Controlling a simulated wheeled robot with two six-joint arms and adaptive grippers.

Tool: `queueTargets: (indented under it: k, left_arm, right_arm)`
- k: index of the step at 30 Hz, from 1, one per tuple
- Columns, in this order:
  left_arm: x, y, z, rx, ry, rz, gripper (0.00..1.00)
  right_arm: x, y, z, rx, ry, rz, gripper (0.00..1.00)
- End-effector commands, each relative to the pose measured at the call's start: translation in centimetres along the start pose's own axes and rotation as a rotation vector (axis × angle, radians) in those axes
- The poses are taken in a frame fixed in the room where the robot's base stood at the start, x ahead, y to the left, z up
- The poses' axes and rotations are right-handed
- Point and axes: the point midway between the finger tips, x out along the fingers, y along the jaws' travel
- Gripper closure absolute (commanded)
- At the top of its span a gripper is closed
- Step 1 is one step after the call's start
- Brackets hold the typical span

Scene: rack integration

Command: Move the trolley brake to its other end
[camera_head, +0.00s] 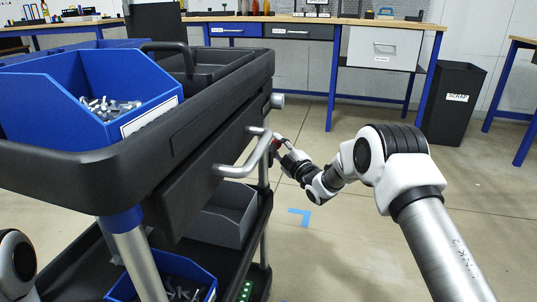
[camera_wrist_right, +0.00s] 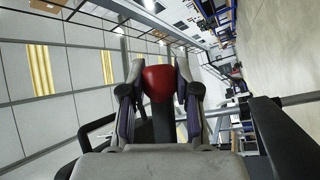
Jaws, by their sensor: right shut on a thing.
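The black trolley (camera_head: 190,130) stands on the left of the head view. Its brake shows as a small red knob (camera_head: 276,142) at the trolley's right side, beside the silver bar handle. My right gripper (camera_head: 283,147) is at this knob. In the right wrist view the red knob (camera_wrist_right: 158,83) sits between the two fingers of my right gripper (camera_wrist_right: 158,80), which are shut on it. The rest of the brake lever is largely hidden by the gripper. My left gripper is outside the view; only a piece of my left arm shows at the lower left.
A silver bar handle (camera_head: 243,160) juts from the trolley's side close to my right gripper. A blue bin (camera_head: 75,95) of metal parts sits on top; a grey bin (camera_head: 228,212) is below. Open floor (camera_head: 330,240) lies right. A workbench (camera_head: 320,20) and black waste bin (camera_head: 455,100) stand behind.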

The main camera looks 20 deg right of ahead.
Motion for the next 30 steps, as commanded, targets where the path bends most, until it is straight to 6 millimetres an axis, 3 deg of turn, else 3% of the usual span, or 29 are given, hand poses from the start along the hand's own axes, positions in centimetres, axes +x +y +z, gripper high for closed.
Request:
queueTargets:
  k: [15, 30]
  left_arm:
    - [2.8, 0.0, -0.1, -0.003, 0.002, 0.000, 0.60]
    - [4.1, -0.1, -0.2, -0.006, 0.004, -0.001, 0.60]
  right_arm:
    - [0.8, 3.6, -2.1, -0.357, 0.219, 0.232, 1.00]
    - [0.7, 5.2, -3.9, -0.540, 0.331, 0.348, 1.00]
